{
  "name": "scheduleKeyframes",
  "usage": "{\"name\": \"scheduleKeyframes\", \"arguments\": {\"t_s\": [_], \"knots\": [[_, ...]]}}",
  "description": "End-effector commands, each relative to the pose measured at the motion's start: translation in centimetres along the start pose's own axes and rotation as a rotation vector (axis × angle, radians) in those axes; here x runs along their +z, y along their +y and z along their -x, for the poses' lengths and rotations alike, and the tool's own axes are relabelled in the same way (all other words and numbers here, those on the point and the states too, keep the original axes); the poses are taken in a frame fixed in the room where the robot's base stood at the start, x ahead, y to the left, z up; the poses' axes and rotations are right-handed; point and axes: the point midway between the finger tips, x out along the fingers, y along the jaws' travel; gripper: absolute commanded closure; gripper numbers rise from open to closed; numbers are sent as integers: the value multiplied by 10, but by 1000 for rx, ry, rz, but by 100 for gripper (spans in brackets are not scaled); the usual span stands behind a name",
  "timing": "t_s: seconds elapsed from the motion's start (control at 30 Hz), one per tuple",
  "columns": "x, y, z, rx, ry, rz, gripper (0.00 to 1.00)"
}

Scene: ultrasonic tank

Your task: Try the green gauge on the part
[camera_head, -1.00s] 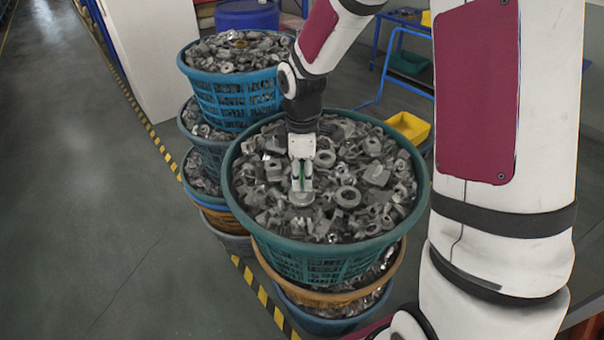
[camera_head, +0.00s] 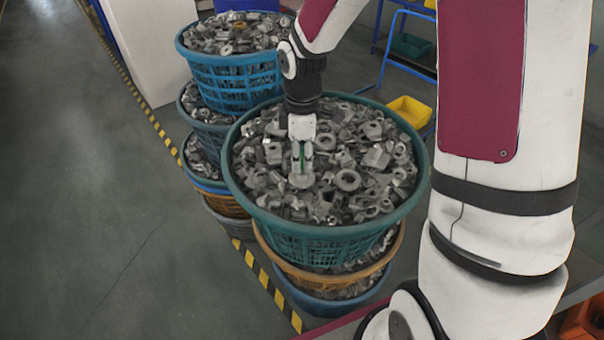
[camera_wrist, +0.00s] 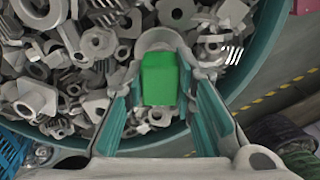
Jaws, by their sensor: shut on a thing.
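The green gauge (camera_wrist: 160,79) is a bright green block, held between my gripper's fingers in the wrist view; in the head view only a thin green strip of it (camera_head: 302,155) shows. My gripper (camera_head: 301,172) is shut on it and points down over the teal basket (camera_head: 243,200). A grey, rounded metal part (camera_wrist: 160,38) is just beyond the gauge's far end, and it also shows below my fingertips (camera_head: 301,181). The gauge seems close to this part; I cannot tell whether they touch. The gauge hides some of the part.
Loose grey metal parts (camera_head: 375,157) fill the teal basket. A blue basket (camera_head: 235,85) of similar parts tops another stack at the back left. A yellow bin (camera_head: 409,111) is at the right. Open floor (camera_head: 80,200) lies left of the yellow-black stripe (camera_head: 272,289).

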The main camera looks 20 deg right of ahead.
Motion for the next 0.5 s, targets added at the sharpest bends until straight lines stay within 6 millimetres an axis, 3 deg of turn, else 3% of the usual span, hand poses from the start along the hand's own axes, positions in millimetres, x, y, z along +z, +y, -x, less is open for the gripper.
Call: {"name": "scheduleKeyframes", "arguments": {"t_s": [0.5], "knots": [[0,-1,20,1,1,0,100]]}}
